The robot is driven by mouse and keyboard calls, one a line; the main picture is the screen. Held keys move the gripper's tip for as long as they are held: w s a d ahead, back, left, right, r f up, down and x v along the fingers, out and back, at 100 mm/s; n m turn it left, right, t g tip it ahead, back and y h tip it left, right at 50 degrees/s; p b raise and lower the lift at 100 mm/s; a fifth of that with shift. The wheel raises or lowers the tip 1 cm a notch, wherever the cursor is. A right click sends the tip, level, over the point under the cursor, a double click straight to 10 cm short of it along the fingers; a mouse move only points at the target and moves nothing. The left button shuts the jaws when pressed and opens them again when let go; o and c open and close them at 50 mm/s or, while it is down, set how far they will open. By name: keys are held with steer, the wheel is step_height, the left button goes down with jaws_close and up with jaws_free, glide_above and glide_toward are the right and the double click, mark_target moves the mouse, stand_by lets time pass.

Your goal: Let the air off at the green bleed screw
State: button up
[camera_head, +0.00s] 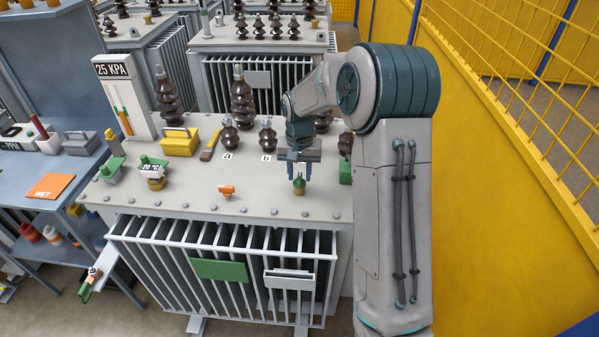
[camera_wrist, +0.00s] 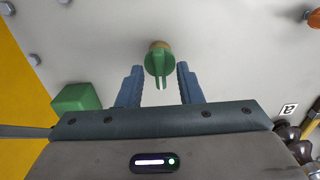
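The green bleed screw (camera_head: 299,184) stands on a brass base on the front part of the grey transformer lid (camera_head: 262,199). It also shows in the wrist view (camera_wrist: 159,62), with its thin green handle pointing toward my gripper. My gripper (camera_head: 299,175) points down just above the screw. In the wrist view my gripper (camera_wrist: 157,80) is open, with one blue finger on each side of the handle and visible gaps between. Nothing is held. I cannot tell how far the fingertips reach down beside the screw.
An orange fitting (camera_head: 227,190) and a gauge reading 70°C (camera_head: 152,170) stand to the left. A green block (camera_head: 346,171) is close on the right. Brown insulators (camera_head: 229,135) rise behind.

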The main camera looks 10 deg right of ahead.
steer(key=shift+f, duration=0.25)
jaws_close()
steer(key=shift+n, duration=0.3)
steer(key=n, duration=0.4)
steer(key=shift+n, duration=0.3)
steer(key=n, duration=0.5)
steer(key=shift+r, duration=0.1)
steer(key=shift+n, duration=0.4)
